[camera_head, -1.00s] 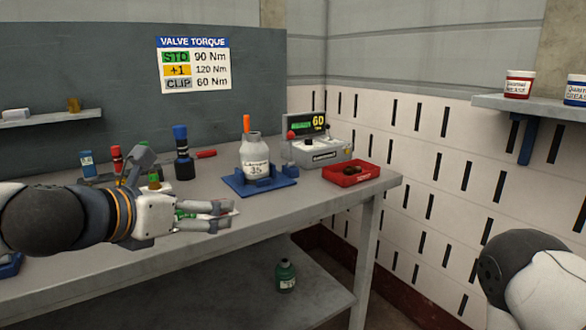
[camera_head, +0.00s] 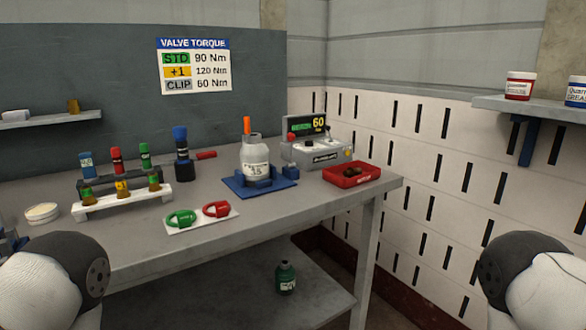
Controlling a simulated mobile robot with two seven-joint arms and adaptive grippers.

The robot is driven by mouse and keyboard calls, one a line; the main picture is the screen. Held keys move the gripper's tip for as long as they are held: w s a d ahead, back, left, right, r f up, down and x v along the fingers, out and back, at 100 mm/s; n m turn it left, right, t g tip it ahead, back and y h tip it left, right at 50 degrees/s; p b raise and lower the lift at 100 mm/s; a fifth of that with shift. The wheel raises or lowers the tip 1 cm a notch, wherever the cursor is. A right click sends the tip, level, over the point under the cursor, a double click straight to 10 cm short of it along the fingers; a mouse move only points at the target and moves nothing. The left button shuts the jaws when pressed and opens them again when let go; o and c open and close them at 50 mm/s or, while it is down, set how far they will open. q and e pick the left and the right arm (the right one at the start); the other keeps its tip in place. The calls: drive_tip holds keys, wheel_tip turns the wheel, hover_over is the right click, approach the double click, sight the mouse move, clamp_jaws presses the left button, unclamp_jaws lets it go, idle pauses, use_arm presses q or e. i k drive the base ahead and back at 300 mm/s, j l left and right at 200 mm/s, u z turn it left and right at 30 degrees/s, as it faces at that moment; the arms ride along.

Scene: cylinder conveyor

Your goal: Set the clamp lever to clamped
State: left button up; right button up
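A small grey cylinder with a white label (camera_head: 256,168) stands upright in a blue clamp fixture (camera_head: 247,188) on the bench. An orange lever (camera_head: 246,125) sticks up almost upright behind the cylinder's neck; I take it for the clamp lever. Its lower part is hidden by the cylinder. Neither of my grippers is in view. Only rounded links of my arms show at the lower left and lower right corners, well away from the fixture.
The grey control box (camera_head: 318,155) with a display reading 60 and a red tray (camera_head: 351,175) stand right of the fixture. A white card with green and red rings (camera_head: 201,218) lies in front. Racks with coloured-top tools (camera_head: 122,196) and a blue-topped tool (camera_head: 182,152) stand left.

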sight(291, 137)
drive_tip(key=i+l, duration=0.15)
drive_tip(key=l, duration=0.15)
drive_tip(key=i+l, duration=0.15)
drive_tip(key=l, duration=0.2)
drive_tip(key=i+l, duration=0.15)
drive_tip(key=l, duration=0.15)
drive_tip(key=i+l, duration=0.15)
drive_tip(key=l, duration=0.15)
